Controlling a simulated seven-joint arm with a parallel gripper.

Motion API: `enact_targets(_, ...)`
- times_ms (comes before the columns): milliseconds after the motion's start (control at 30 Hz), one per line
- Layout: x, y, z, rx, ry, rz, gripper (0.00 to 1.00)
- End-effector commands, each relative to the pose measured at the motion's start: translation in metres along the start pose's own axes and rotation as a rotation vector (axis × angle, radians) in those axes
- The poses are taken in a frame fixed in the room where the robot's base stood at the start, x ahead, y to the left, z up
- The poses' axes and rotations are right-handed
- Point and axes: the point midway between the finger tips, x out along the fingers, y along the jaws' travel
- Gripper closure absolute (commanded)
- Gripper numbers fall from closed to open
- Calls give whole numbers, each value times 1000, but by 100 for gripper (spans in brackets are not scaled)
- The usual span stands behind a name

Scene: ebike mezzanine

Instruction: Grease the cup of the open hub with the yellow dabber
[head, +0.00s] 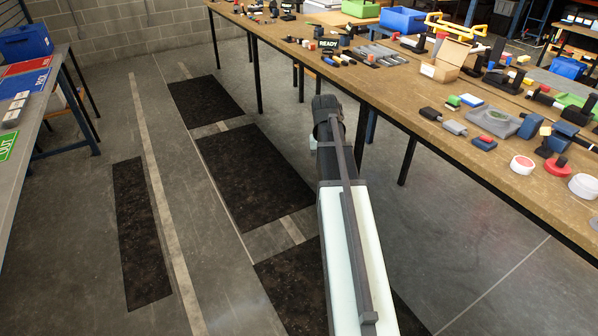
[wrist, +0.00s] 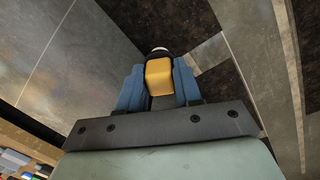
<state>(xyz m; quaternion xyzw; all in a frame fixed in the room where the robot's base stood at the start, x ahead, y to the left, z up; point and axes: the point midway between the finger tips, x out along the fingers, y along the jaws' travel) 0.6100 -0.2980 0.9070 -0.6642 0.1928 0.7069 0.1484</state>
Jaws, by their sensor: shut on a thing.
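In the wrist view my gripper (wrist: 158,82) has its two blue fingers closed on the sides of a yellow block-shaped handle, the yellow dabber (wrist: 159,76). A dark part and a pale round tip show just beyond the yellow handle. The dabber is held over the floor, clear of any bench. In the head view my arm reaches out over the aisle, left of the long bench; its links hide the gripper and the dabber. I cannot single out the open hub or its cup among the small parts on the bench.
The long wooden bench (head: 470,161) at right is crowded with small parts, a cardboard box (head: 440,70), a grey tray (head: 494,121) and round white-and-red tubs. A grey table (head: 32,125) with signs stands at left. The aisle between, with dark mats (head: 255,175), is open.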

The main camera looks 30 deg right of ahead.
Motion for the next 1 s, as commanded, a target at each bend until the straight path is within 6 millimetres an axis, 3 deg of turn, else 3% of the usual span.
enact_targets(33, -1, 18, -4, 28, -3, 1, 90)
enact_targets(500, -10, 168, -16, 247, -35, 12, 90)
enact_targets(1000, -22, 340, -2, 474, -74, 20, 90)
